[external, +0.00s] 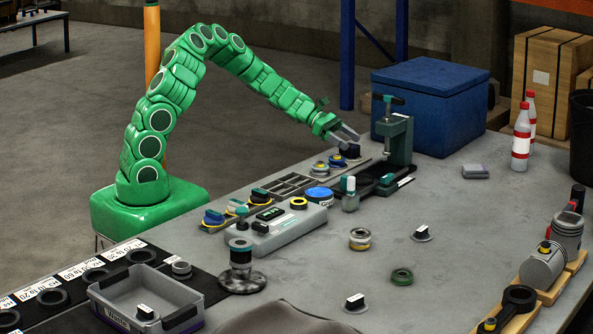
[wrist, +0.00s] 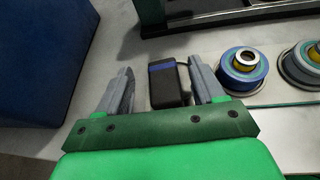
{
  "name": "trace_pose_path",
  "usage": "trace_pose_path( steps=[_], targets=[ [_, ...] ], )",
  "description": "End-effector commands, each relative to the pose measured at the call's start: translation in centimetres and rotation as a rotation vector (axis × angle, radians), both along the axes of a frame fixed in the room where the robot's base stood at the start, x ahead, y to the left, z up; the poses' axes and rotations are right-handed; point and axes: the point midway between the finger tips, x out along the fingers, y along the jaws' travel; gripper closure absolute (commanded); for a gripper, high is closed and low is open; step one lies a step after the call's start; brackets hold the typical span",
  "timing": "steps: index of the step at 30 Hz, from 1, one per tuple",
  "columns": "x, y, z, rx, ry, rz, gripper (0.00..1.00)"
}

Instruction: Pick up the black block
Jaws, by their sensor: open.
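The black block (wrist: 167,84) shows in the wrist view as a dark upright box with a blue stripe across it. It lies between and just beyond the fingers of my gripper (wrist: 160,90). The fingers are apart and nothing is held. In the external view my gripper (external: 350,137) is at the back of the grey table, above a small black item (external: 351,151) that seems to be the block. The fingers partly cover it there. I cannot tell whether a finger touches it.
A blue box (external: 431,100) and a green press (external: 397,140) stand close by. Blue and yellow ringed parts (wrist: 244,70) sit just right of the block in the wrist view. A grey tray (external: 145,305) stands at the front. The table's middle right holds scattered small parts with clear room between.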

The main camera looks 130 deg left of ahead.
Motion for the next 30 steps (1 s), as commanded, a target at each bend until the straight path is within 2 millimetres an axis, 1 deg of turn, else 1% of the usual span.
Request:
trace_pose_path(
  steps=[3, 8, 11, 21, 24, 30],
  targets=[
    [-1.2, -0.1, -0.4, -0.051, -0.014, 0.017, 0.32],
    [-1.4, -0.2, -0.6, -0.077, -0.022, 0.022, 0.32],
    [-0.8, -0.2, -0.9, -0.078, -0.022, 0.021, 0.32],
    [2.2, 0.2, -2.1, -0.076, -0.021, 0.020, 0.32],
    [2.8, 0.2, -2.3, -0.076, -0.021, 0.020, 0.32],
    [3.1, 0.3, -2.4, -0.076, -0.022, 0.021, 0.32]
  ],
)
